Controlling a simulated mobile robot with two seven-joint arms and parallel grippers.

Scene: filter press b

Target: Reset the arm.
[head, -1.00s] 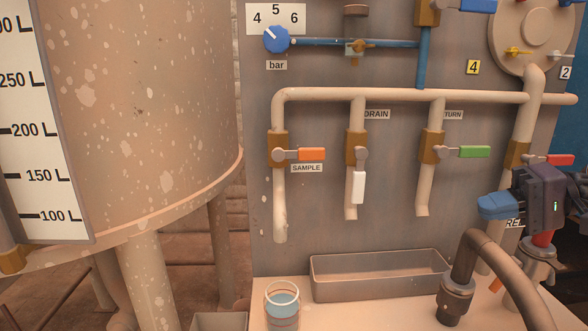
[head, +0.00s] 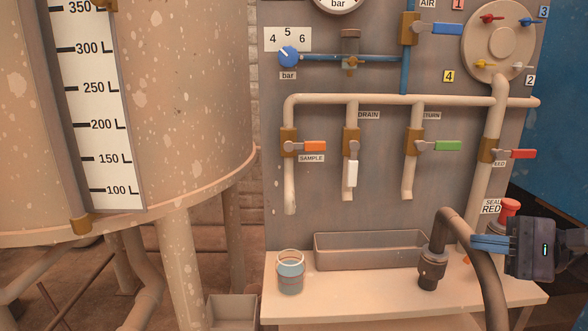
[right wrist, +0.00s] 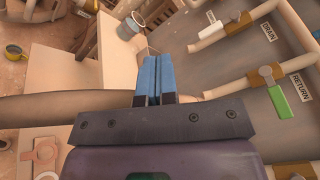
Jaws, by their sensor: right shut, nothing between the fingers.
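My right gripper (head: 474,243) is at the right of the head view, in front of the panel's lower right, beside the dark bent pipe (head: 462,222). Its blue fingers are shut with nothing between them; they also show closed together in the right wrist view (right wrist: 153,60). A red-topped part (head: 510,208) by the "RED" label stands just behind and above the gripper, partly hidden. My left gripper is in neither view.
A glass of bluish liquid (head: 290,272) and a grey trough (head: 322,250) stand on the pale bench (head: 340,307). The panel carries orange (head: 315,146), white (head: 352,174), green (head: 449,146) and red (head: 523,154) valve handles. A large tank (head: 190,90) is at left.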

